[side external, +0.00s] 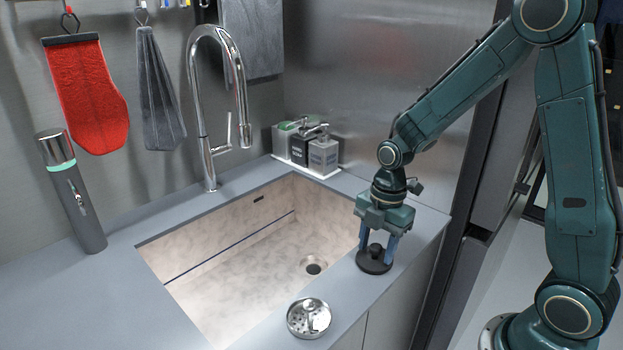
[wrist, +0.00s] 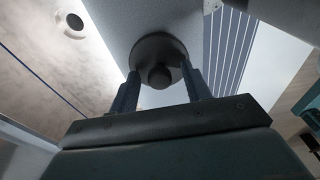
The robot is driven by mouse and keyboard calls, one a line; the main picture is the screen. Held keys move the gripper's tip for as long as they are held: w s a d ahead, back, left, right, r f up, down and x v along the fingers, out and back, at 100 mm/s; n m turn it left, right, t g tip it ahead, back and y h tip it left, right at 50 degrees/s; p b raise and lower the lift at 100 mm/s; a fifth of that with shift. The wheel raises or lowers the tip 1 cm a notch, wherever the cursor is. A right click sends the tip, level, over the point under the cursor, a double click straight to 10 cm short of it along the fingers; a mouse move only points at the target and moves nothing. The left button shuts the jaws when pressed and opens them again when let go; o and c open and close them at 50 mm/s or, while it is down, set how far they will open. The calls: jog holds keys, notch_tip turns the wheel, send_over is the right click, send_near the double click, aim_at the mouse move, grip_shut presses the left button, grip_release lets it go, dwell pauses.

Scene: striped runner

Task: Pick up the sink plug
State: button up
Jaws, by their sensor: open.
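The sink plug (side external: 373,264) is a black disc with a round knob on top. It lies flat on the grey counter at the right of the sink. My gripper (side external: 377,256) points down over it, its two blue fingers on either side of the knob. In the wrist view the plug (wrist: 158,50) lies just beyond my open gripper (wrist: 159,84), with its knob between the fingers and clear space on both sides. I cannot tell whether the fingertips touch the disc.
The stone-coloured sink (side external: 225,258) lies left of the plug, with a drain hole (side external: 313,266) in its floor. A metal strainer (side external: 308,318) sits on the front counter. Soap dispensers (side external: 322,153) stand behind, and a tall chrome tap (side external: 203,120) rises at the back. A grey cylinder (side external: 75,200) stands at left.

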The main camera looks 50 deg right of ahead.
aim_at(377, 246)
grip_shut()
jog(key=shift+r, duration=0.15)
notch_tip(377, 246, up, 20)
dwell(0.9)
dwell(0.4)
